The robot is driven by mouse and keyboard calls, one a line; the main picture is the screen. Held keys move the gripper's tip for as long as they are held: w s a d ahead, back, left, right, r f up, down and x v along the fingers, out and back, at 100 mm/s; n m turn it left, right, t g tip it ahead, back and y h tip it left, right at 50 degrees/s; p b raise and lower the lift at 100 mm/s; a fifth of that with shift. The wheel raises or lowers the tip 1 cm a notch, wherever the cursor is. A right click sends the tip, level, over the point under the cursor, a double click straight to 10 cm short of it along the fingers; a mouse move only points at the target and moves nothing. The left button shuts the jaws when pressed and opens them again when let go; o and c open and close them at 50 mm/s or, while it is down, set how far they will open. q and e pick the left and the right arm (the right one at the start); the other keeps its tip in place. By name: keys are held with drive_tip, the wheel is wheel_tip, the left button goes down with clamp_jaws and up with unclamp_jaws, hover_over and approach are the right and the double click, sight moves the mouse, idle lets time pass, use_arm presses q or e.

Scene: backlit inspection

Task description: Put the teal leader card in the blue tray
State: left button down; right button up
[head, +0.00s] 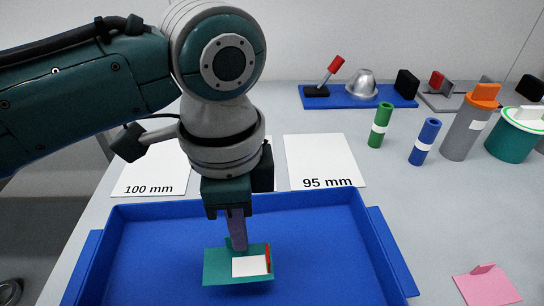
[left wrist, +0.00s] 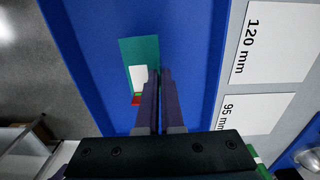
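The teal leader card (head: 216,266), with a white label and a red strip along one edge, is inside the outline of the blue tray (head: 330,245). It also shows in the left wrist view (left wrist: 133,48). My left gripper (head: 238,245) points down at the card's far edge, with its fingers close together around the small upright tab there. The fingers (left wrist: 160,72) hide most of the tab. Whether the card touches the tray floor is hard to tell. My right gripper is not in view.
White sheets marked 100 mm (head: 150,172) and 95 mm (head: 322,157) lie behind the tray. Green (head: 380,125) and blue (head: 424,142) cylinders, a grey canister (head: 462,133) and a teal container (head: 510,145) stand right. A pink card (head: 486,288) lies front right.

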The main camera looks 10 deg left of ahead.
use_arm(q)
drive_tip(key=shift+f+b, duration=0.6)
drive_tip(key=shift+f, duration=1.55)
drive_tip(key=shift+f, duration=0.15)
drive_tip(key=c, duration=1.1)
unclamp_jaws()
